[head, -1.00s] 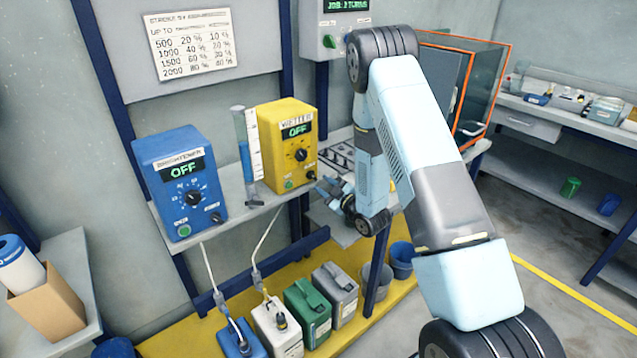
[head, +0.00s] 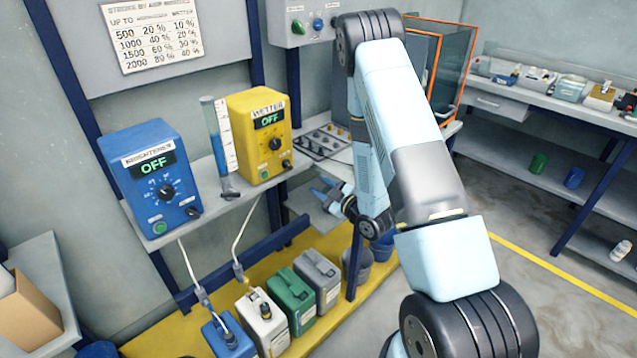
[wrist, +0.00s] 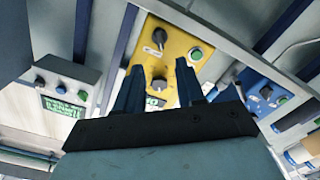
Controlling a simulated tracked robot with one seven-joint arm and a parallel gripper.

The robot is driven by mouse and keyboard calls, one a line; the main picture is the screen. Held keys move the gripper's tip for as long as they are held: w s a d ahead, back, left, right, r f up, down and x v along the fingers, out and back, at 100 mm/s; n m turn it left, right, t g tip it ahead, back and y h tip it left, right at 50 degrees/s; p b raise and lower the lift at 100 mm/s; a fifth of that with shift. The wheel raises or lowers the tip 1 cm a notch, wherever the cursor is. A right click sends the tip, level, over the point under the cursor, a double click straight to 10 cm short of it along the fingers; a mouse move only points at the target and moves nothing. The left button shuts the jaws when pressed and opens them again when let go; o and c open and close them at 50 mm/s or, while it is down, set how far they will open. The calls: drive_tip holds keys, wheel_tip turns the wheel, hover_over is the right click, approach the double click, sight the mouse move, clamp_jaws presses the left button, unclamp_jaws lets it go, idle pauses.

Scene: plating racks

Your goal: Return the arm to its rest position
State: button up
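My arm (head: 425,180) reaches up and folds down, with my gripper (head: 322,190) hanging in front of the shelf's right part in the head view. In the wrist view my gripper (wrist: 160,88) has its two blue fingers apart, with nothing held between them. The yellow wetter pump (head: 260,150), reading OFF, stands on the shelf to the left of my gripper. It also shows beyond the fingers in the wrist view (wrist: 178,48). The blue brightener pump (head: 150,190), also reading OFF, is farther left.
A graduated cylinder (head: 216,150) stands between the pumps. Several jugs, including a green one (head: 291,298), stand on the yellow platform (head: 160,340) below. An orange-edged enclosure (head: 455,60) is behind my arm. Open floor (head: 520,215) lies to the right.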

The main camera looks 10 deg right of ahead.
drive_tip(key=shift+w, duration=0.1)
drive_tip(key=w+d+r+m+g+h, duration=0.1)
drive_tip(key=w+d+r+h, duration=0.1)
drive_tip(key=r, duration=0.4)
drive_tip(key=w+d+r+m+h, duration=0.1)
drive_tip(key=w+r+m+h, duration=0.15)
drive_tip(key=r, duration=0.25)
drive_tip(key=s+d+r+m+g+h, duration=0.2)
drive_tip(key=s+d+r+m+h, duration=0.25)
drive_tip(key=r, duration=0.65)
drive_tip(key=s+r+m+g, duration=0.3)
drive_tip(key=s+r, duration=0.3)
drive_tip(key=s, duration=1)
drive_tip(key=s+d+r+m+g+h, duration=0.1)
drive_tip(key=s+r+m+g, duration=0.2)
drive_tip(key=s, duration=1.3)
wheel_tip(320, 180, up, 4)
drive_tip(key=shift+d+f, duration=0.15)
drive_tip(key=shift+o, duration=0.2)
